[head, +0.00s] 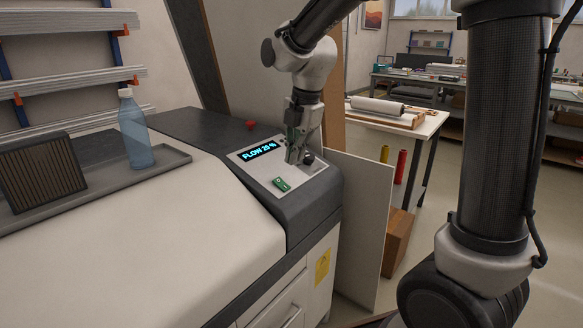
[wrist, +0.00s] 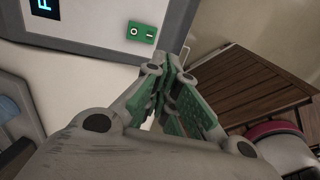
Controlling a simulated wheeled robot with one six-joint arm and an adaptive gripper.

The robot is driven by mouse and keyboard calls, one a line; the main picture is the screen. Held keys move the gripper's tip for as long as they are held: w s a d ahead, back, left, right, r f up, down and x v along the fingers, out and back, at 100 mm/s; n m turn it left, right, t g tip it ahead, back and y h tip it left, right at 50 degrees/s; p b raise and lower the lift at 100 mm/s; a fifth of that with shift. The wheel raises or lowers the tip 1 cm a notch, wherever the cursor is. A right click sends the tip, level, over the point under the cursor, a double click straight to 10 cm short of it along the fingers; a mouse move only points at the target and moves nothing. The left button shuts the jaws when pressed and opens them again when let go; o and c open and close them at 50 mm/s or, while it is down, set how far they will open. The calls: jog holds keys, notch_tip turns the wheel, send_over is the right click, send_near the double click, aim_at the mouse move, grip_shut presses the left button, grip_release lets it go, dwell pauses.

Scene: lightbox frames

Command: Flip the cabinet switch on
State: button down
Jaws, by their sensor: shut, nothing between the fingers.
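The green switch (head: 282,184) is a small rocker on the light panel (head: 262,178) at the cabinet's right end. In the wrist view the switch (wrist: 142,32) shows an O mark and an I mark, just beyond and left of my fingertips. I cannot tell which side is pressed in. My gripper (head: 294,158) is shut and empty, pointing down over the panel between the display and the dark knob. In the wrist view my gripper's fingers (wrist: 168,75) are together and apart from the switch in the picture. Whether they touch the panel is unclear.
The display (head: 259,151) reads FLOW 20 %. A dark knob (head: 308,158) sits right beside my gripper, and a red button (head: 251,125) stands behind the display. A blue bottle (head: 134,130) and a dark slatted box (head: 41,172) stand on a tray at left.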

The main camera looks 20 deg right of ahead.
jog(key=shift+s+d+r, duration=0.2)
jog(key=shift+s+r, duration=0.05)
jog(key=shift+r, duration=0.45)
jog(key=shift+s+d+r, duration=0.15)
jog(key=shift+s+r, duration=0.15)
jog(key=shift+r, duration=0.45)
jog(key=shift+s+d+r, duration=0.2)
jog(key=shift+s+r, duration=0.05)
jog(key=shift+r, duration=0.45)
jog(key=s+d+m+t, duration=0.1)
jog(key=s+d+m, duration=0.6)
jog(key=s+m, duration=0.4)
jog(key=s+d+m+t+h, duration=0.1)
jog(key=s+d+m, duration=0.7)
jog(key=s+m, duration=0.3)
jog(key=m, duration=0.3)
jog(key=shift+s+d+t, duration=0.2)
jog(key=shift+s+t, duration=0.05)
jog(key=shift+t, duration=0.05)
